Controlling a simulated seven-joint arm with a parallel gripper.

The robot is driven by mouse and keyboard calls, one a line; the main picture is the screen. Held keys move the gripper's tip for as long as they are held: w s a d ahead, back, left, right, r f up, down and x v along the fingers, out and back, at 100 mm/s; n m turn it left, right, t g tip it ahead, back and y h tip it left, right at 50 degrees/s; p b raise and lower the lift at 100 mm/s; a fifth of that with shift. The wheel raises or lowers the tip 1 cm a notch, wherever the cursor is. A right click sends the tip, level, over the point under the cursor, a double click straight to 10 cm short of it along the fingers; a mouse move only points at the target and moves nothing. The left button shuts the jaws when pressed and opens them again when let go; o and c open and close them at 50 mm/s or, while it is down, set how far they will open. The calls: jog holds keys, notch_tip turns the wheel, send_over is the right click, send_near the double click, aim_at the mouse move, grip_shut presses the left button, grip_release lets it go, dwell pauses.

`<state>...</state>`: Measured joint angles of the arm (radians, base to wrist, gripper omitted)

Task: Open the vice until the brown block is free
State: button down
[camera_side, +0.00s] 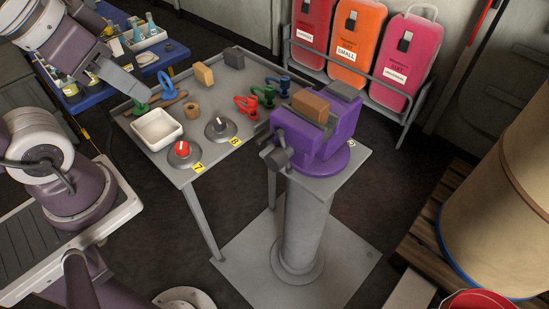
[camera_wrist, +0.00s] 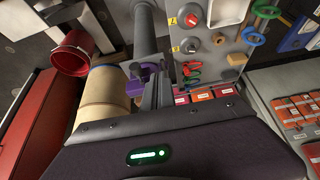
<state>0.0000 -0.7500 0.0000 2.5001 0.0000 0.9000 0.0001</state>
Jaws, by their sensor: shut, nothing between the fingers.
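The purple vice (camera_side: 322,138) stands on a grey pedestal in the side view, with the brown block (camera_side: 311,104) between its grey-faced jaws at the top. The vice's dark handle (camera_side: 278,155) is on its lower left side. My gripper (camera_side: 143,97) is shut and empty at upper left, above the grey table and well away from the vice. In the wrist view the purple vice (camera_wrist: 137,82) is partly hidden behind a grey finger-like part. I cannot make out the brown block there.
The grey table (camera_side: 215,155) left of the vice holds a white bin (camera_side: 157,130), two knobs, coloured clamps and several small blocks. A rack of red and orange cases (camera_side: 357,40) stands behind the vice. A large tan drum (camera_side: 490,190) is at right.

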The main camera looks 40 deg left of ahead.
dwell(0.3)
jog(key=w+d+r+m+g, duration=0.1)
jog(key=w+d+m+g, duration=0.1)
jog(key=w+d+m, duration=0.3)
jog(key=w+d+r+m+g, duration=0.1)
jog(key=w+d+r+m, duration=0.15)
jog(key=w+m, duration=0.45)
jog(key=w+d+f+m+g+y, duration=0.2)
jog(key=w+d+f+m, duration=0.45)
jog(key=d, duration=0.25)
send_near(283, 142)
jog(key=d, duration=0.1)
jog(key=d+f, duration=0.2)
jog(key=shift+s+d+n, duration=0.1)
jog(key=shift+s+n, duration=0.25)
jog(key=a+f, duration=0.1)
jog(key=w+a+f, duration=0.1)
jog(key=a, duration=0.1)
jog(key=shift+a+f, duration=0.25)
jog(key=shift+a, duration=0.05)
jog(key=shift+a, duration=0.1)
jog(key=shift+a+h, duration=0.2)
jog(key=shift+h, duration=0.2)
